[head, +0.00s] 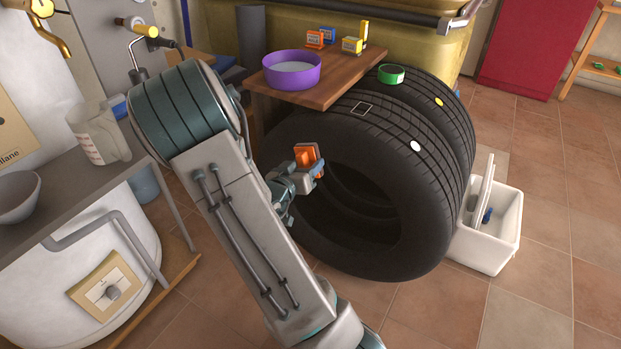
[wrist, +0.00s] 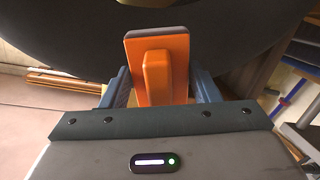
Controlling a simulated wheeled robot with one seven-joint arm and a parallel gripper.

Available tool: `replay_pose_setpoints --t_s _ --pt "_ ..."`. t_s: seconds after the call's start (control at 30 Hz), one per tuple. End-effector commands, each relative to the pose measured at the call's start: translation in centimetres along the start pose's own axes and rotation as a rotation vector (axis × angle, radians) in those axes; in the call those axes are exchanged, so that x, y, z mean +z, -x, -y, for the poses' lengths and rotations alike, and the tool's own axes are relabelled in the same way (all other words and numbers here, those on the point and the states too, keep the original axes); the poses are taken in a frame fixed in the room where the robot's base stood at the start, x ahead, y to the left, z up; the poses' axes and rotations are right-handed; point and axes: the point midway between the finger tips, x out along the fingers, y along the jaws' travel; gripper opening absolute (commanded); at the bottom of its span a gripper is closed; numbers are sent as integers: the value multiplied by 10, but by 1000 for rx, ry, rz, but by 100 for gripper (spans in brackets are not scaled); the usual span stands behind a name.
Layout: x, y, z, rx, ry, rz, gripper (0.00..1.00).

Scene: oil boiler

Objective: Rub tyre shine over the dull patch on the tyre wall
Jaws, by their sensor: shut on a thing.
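My gripper (head: 303,174) is shut on an orange applicator with a dark pad face (head: 306,156). In the wrist view the applicator (wrist: 157,64) stands upright between the blue fingers (wrist: 160,90), with its handle towards me. It is in front of the near tyre (head: 420,245), close to the side wall at its left. I cannot tell if the pad touches the rubber. The dark wall also fills the top of the wrist view (wrist: 70,55). I cannot clearly make out a dull patch on the wall.
A green tin (head: 391,75) is by the tyre tops. A white bin (head: 487,250) stands right of the tyres. A grey bench (head: 70,180) is at left.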

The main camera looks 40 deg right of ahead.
Motion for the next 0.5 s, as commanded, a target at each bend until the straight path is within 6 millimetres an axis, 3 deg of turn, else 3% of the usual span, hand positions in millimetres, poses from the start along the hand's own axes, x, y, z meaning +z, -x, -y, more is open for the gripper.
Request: replay_pose_setpoints --t_s 0.03,0.2,0.5 --pt "9 -2 -8 28 -5 -11 37" --pt "12 -3 -29 87 -11 -27 37" --pt "11 -6 -36 103 -12 -25 37"
